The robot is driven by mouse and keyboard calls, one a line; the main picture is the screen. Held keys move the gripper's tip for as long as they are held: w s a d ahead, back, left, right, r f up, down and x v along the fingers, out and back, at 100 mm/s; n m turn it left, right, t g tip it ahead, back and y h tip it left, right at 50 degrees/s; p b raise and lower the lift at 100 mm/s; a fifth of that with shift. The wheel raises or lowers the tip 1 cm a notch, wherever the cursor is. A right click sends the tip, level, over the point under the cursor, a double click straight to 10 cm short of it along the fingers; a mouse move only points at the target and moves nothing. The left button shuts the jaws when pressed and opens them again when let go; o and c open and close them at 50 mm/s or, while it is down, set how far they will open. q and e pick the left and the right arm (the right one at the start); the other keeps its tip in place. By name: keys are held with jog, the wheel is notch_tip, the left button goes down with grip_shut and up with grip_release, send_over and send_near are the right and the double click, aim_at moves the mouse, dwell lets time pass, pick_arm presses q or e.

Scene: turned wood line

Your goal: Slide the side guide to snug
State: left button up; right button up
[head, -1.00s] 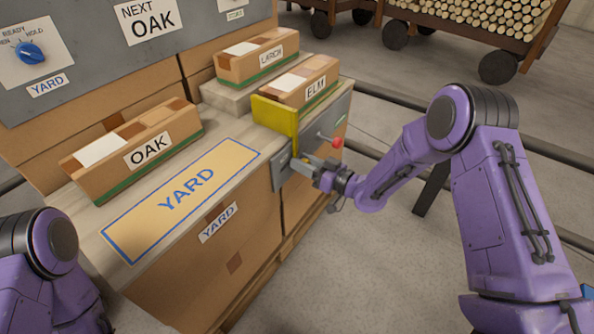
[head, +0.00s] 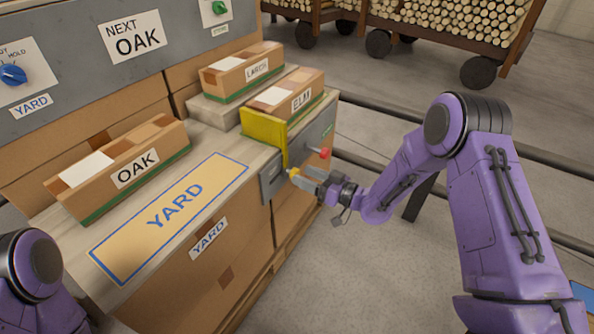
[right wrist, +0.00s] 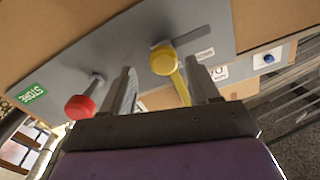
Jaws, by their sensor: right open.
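The side guide is a yellow upright plate (head: 265,127) on the bench top, at the near left end of the ELM box (head: 290,97). I cannot tell whether the two touch. A yellow handle (right wrist: 165,62) sticks out of the grey front panel below the guide. My right gripper (head: 303,177) is open at this handle. In the right wrist view the handle reaches between the open fingers (right wrist: 163,90), closer to the right finger, with no grip on it visible. My left gripper is out of view; only part of my left arm shows at the lower left.
A red knob (head: 325,153) sits on the panel just right of the handle; it also shows in the right wrist view (right wrist: 80,107). The OAK box (head: 120,167) and LARCH box (head: 242,70) stand on the bench. The YARD area (head: 215,183) is empty.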

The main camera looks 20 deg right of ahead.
jog(key=v, duration=0.6)
jog(key=shift+s+d+p, duration=0.25)
jog(key=shift+s+p, duration=0.05)
jog(key=shift+p, duration=0.15)
jog(key=s+d+f+m+g+h, duration=0.1)
jog(key=s+f+m+h, duration=0.3)
jog(key=f+m+h, duration=0.15)
jog(key=s+d+f+m+g+h, duration=0.25)
jog(key=f+m+h, duration=0.2)
jog(key=f, duration=0.25)
jog(key=s+f+m+g+h, duration=0.15)
jog(key=s+f+g, duration=0.25)
jog(key=s, duration=0.8)
jog(key=s+f+g+h, duration=0.3)
jog(key=s+f, duration=0.1)
jog(key=s, duration=0.8)
notch_tip(320, 180, up, 26)
jog(key=s+p, duration=0.1)
jog(key=p, duration=2.5)
jog(key=shift+s+a+f, duration=0.2)
jog(key=shift+s+a, duration=0.1)
jog(key=shift+a, duration=0.15)
